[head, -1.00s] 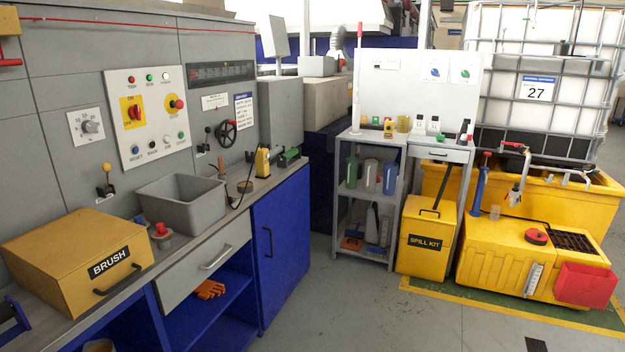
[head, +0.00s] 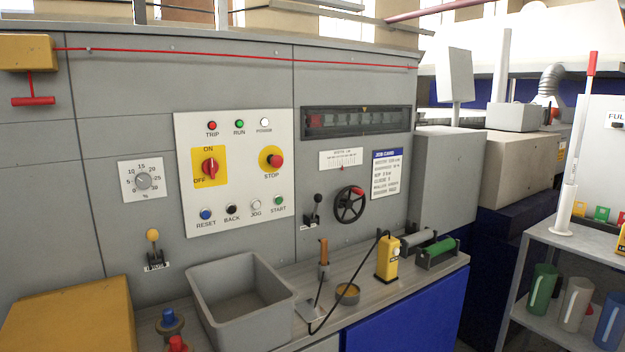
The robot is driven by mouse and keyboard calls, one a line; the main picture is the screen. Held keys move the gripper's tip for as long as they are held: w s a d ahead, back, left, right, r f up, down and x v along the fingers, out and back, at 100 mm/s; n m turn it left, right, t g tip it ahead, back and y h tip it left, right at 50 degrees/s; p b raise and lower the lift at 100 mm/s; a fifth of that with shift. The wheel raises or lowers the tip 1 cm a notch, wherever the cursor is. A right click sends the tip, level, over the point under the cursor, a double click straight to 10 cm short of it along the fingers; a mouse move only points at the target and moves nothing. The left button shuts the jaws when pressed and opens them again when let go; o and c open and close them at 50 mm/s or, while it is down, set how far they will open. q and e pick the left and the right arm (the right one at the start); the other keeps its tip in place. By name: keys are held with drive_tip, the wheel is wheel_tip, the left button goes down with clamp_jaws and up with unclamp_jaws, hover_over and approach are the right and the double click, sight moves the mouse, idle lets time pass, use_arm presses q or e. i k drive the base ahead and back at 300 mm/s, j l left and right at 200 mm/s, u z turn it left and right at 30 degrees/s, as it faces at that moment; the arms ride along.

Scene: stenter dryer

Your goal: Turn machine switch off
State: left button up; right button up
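The machine switch (head: 209,167) is a red rotary knob on a yellow plate. ON is marked above it and OFF at its lower left. Its handle stands roughly upright, in line with ON. The plate sits on a white control panel (head: 234,213) on the grey machine wall. A red STOP button (head: 276,161) on a round yellow base is to the switch's right. RESET, BACK, JOG and START buttons run along the panel's bottom, with TRIP and RUN lights at the top. Neither of my grippers is in view.
Below the panel, a grey bin (head: 240,300) and a yellow box (head: 68,318) stand on the counter. A yellow handheld device (head: 387,258) with a black cable is further right. A dial (head: 143,181) is left of the panel. The space before the switch looks clear.

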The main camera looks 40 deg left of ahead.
sight(210, 167)
drive_tip(key=i+l+u, duration=0.1)
drive_tip(key=i+u, duration=0.35)
drive_tip(key=i+l+u, duration=0.15)
drive_tip(key=u, duration=0.3)
drive_tip(key=i+l+u, duration=0.65)
drive_tip(key=l+u, duration=0.2)
